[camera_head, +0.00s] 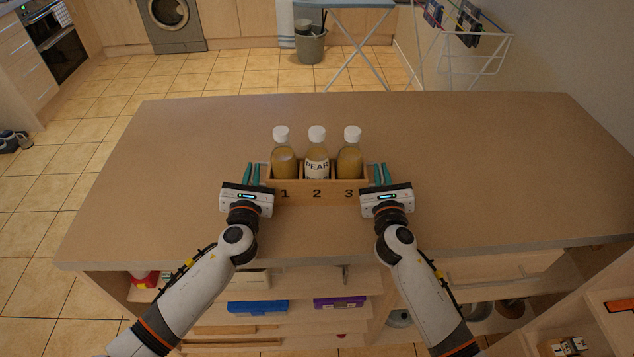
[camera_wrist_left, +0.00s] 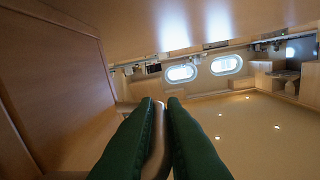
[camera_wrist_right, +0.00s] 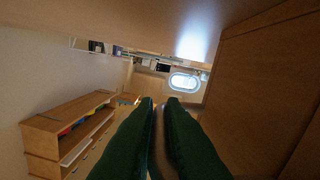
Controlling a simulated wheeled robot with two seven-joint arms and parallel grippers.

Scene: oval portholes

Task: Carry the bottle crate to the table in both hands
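The wooden bottle crate (camera_head: 300,194) is over the brown table (camera_head: 480,165), near its middle, with the numbers 1, 2 and 3 on its front. It looks level; I cannot tell whether its base touches the table. Three white-capped bottles stand upright in it: one in slot 1 (camera_head: 284,161), one labelled PEAR (camera_head: 317,170) in slot 2, one in slot 3 (camera_head: 350,162). My left gripper (camera_head: 251,172) is at the crate's left end and my right gripper (camera_head: 380,173) at its right end. In each wrist view the green fingers close on a narrow wooden piece, seemingly the crate's handles.
The tabletop is clear all around the crate. Open shelves below its front edge hold a blue box (camera_head: 258,307) and a purple box (camera_head: 340,303). Beyond the table are a washing machine (camera_head: 172,22), a grey bucket (camera_head: 310,48) and a drying rack (camera_head: 470,45).

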